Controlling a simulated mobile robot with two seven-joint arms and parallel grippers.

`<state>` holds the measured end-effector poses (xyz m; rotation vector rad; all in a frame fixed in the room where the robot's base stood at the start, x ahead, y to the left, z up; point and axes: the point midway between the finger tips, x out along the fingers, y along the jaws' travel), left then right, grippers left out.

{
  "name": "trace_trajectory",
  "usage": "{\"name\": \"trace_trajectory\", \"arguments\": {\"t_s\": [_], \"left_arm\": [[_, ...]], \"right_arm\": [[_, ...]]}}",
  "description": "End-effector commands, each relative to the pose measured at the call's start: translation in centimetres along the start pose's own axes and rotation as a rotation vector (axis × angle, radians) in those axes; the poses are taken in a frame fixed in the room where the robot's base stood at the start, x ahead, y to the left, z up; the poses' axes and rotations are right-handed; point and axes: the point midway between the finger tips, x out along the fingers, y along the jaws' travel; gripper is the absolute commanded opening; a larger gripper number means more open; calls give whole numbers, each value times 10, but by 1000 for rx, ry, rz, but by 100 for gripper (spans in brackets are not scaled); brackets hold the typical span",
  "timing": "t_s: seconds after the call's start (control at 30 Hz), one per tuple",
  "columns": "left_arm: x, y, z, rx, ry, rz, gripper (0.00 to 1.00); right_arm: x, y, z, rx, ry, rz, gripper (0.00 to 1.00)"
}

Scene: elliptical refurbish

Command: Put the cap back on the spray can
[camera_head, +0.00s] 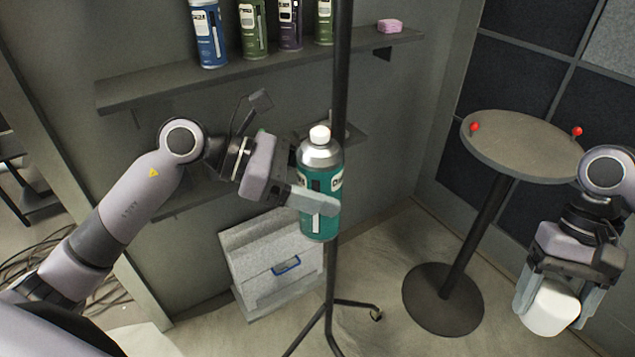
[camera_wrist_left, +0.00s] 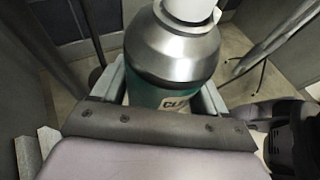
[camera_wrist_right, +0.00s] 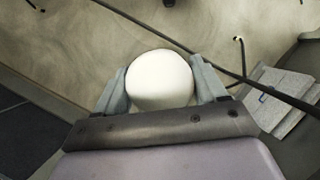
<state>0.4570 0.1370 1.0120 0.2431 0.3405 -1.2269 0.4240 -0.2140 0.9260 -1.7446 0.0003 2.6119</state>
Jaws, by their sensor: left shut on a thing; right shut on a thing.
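A teal spray can (camera_head: 320,180) with a silver shoulder and a white nozzle (camera_head: 319,134) on top is held upright in the air in the head view. My left gripper (camera_head: 316,200) is shut on its body. The can (camera_wrist_left: 175,55) fills the space between the fingers in the left wrist view. My right gripper (camera_head: 549,300) is shut on the white cap (camera_head: 551,308), low at the right of the head view. The cap (camera_wrist_right: 160,80) shows as a rounded white shape between the fingers in the right wrist view. The cap and can are well apart.
A shelf (camera_head: 140,84) holds several spray cans and a pink block (camera_head: 389,26). A dark stand pole (camera_head: 341,75) rises just behind the teal can. A round table (camera_head: 525,148) with two red-topped items stands at right. A grey box (camera_head: 273,262) sits below the shelf.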

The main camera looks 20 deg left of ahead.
Motion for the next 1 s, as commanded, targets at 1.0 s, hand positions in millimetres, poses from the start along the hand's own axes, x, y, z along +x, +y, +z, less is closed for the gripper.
{"name": "trace_trajectory", "arguments": {"t_s": [1.0], "left_arm": [[0,0,1,1,-3,1,31]], "right_arm": [[-86,-98,-23,609,4,-257,47]]}}
